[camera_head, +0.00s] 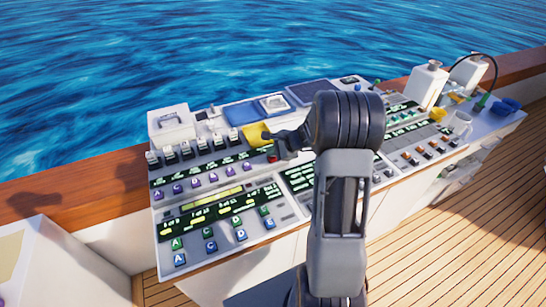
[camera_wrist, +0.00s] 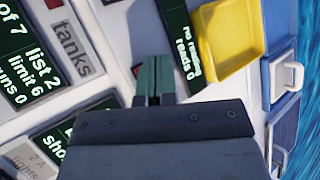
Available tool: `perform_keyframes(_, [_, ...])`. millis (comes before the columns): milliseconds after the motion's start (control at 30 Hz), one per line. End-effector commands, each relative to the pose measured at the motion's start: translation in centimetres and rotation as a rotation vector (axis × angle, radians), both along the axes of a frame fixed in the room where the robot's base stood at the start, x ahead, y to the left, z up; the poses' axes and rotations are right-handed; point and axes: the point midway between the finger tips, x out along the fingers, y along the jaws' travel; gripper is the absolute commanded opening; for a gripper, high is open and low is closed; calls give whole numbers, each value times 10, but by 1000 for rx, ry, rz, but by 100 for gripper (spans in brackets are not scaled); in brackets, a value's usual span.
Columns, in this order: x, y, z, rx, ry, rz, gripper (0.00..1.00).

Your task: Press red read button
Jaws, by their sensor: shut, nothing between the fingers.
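A small red button (camera_head: 272,158) shows in the head view on the console, just below my gripper (camera_head: 277,138). In the wrist view my gripper (camera_wrist: 153,80) is shut and empty, its fingertips together over the white panel. A small dark display reading "no reading, reads 0" (camera_wrist: 182,40) lies beside the fingers. A red patch (camera_wrist: 53,3) is cut off at the top left of the wrist view; I cannot tell if it is the same button. Whether the fingertips touch the panel is unclear.
A yellow tray (camera_head: 255,132) sits near my gripper and also shows in the wrist view (camera_wrist: 230,40). A white box (camera_head: 171,123), lettered buttons and several displays crowd the console. White bottles (camera_head: 426,84) stand at the right. Water lies beyond the wooden rail.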

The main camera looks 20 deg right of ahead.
Motion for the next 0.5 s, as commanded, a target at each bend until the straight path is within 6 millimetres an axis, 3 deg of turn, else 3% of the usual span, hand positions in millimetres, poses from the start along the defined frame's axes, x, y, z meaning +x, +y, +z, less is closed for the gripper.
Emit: perform_keyframes(500, [0, 0, -7, 0, 0, 0, 0])
